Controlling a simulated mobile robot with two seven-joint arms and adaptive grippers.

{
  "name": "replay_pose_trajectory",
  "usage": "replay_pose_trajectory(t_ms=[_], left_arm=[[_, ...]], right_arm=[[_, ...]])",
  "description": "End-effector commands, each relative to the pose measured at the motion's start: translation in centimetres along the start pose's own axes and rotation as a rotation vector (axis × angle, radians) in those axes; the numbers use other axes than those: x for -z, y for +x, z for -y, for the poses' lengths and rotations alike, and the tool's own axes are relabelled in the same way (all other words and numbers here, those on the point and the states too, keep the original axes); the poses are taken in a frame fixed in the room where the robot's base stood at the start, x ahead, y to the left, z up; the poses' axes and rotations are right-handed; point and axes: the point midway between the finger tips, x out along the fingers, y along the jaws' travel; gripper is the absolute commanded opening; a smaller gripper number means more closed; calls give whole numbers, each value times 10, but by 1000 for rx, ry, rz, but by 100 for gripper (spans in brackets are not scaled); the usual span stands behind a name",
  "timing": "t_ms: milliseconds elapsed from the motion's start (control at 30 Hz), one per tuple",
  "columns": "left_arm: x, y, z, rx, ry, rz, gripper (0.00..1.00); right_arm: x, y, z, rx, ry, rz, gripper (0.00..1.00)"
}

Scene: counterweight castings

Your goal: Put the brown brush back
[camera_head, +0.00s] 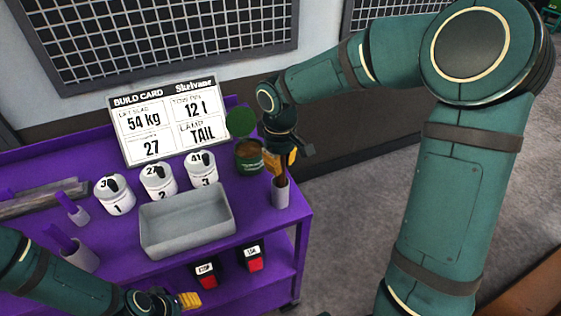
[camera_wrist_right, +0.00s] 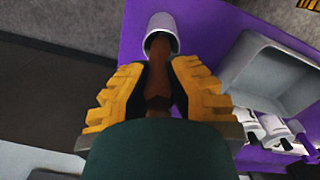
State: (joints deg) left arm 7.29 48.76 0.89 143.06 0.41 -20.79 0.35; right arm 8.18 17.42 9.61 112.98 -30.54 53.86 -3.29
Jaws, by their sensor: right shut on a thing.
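The brown brush (camera_head: 281,172) is upright between the yellow fingers of my right gripper (camera_head: 285,158). In the right wrist view the brush (camera_wrist_right: 158,78) lies between both fingers (camera_wrist_right: 158,95), which are shut on it. Its far end reaches into the mouth of a pale grey cup (camera_head: 281,195) at the right edge of the purple cart; the cup also shows in the right wrist view (camera_wrist_right: 164,24). Whether it touches the cup's bottom is hidden. My left gripper (camera_head: 190,300) is low at the cart's front, and its opening is unclear.
A grey tray (camera_head: 188,246) sits on the purple cart (camera_head: 258,222). White numbered pots (camera_head: 158,183) and an open green tin (camera_head: 248,160) stand behind it. A build card (camera_head: 163,120) stands at the back. Other cups with purple handles (camera_head: 77,252) are at left.

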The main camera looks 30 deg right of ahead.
Motion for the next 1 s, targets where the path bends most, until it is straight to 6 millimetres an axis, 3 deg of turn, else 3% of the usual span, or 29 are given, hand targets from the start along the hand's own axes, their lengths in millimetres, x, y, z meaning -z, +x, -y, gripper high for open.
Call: replay_pose_trajectory(t_ms=[267, 300, 367, 767, 1000], left_arm=[[0, 4, 2, 0, 0, 0, 52], [0, 4, 2, 0, 0, 0, 52], [0, 4, 1, 0, 0, 0, 52], [0, 3, 1, 0, 0, 0, 52], [0, 3, 1, 0, 0, 0, 52]], right_arm=[[0, 6, 0, 0, 0, 0, 0], [0, 6, 0, 0, 0, 0, 21], [0, 5, 0, 0, 0, 0, 41], [0, 0, 0, -1, 0, -1, 41], [1, -40, 0, -2, 1, -6, 41]])
